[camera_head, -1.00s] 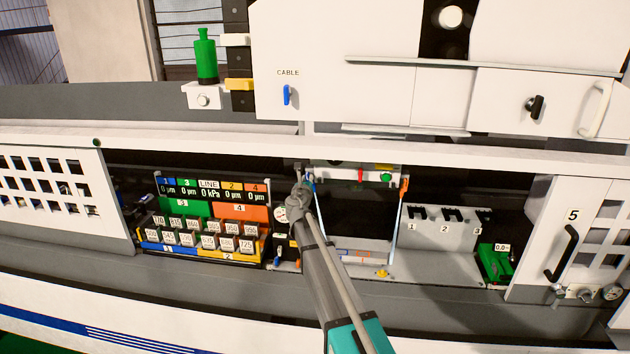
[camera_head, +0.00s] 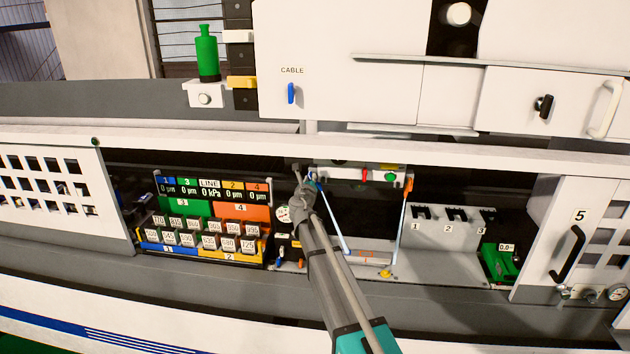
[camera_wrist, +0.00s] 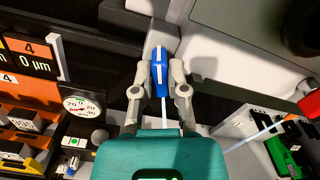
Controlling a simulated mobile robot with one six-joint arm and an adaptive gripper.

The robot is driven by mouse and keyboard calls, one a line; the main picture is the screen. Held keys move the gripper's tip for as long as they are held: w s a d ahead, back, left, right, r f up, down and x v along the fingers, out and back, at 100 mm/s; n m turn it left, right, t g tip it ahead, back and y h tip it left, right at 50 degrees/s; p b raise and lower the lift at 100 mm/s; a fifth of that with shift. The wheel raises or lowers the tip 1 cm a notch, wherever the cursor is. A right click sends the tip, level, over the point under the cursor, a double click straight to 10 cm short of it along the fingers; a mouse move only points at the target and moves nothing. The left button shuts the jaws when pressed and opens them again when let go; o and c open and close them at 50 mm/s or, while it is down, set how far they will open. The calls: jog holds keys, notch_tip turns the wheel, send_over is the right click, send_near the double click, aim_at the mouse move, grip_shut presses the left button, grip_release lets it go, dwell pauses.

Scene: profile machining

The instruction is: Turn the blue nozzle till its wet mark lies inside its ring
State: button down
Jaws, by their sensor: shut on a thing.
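The blue nozzle (camera_wrist: 159,72) sits between the two fingers of my gripper (camera_wrist: 161,66) in the wrist view, and the gripper is shut on it. In the head view the blue nozzle (camera_head: 312,175) is a small patch of blue beside my gripper (camera_head: 299,178). A pale blue jet (camera_head: 333,219) runs from it, slanting down to the right onto the grey bed (camera_head: 372,246). The jet's lower end lies near faint blue and orange markings on the bed. The wet mark and the ring are too small to tell apart here.
An orange nozzle (camera_head: 408,185) with its own jet stands to the right. A panel with a red knob (camera_head: 364,174) and green button lies between them. A numbered block rack (camera_head: 205,235) and a gauge (camera_head: 284,213) are left of my arm.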

jog(key=shift+w, duration=0.15)
jog(key=c, duration=0.7)
grip_release()
jog(key=shift+d+r, duration=0.1)
jog(key=shift+o, duration=0.2)
jog(key=shift+w, duration=0.1)
jog(key=shift+s, duration=0.25)
jog(key=s+a, duration=0.2)
jog(key=s, duration=0.9)
jog(key=shift+s, duration=0.25)
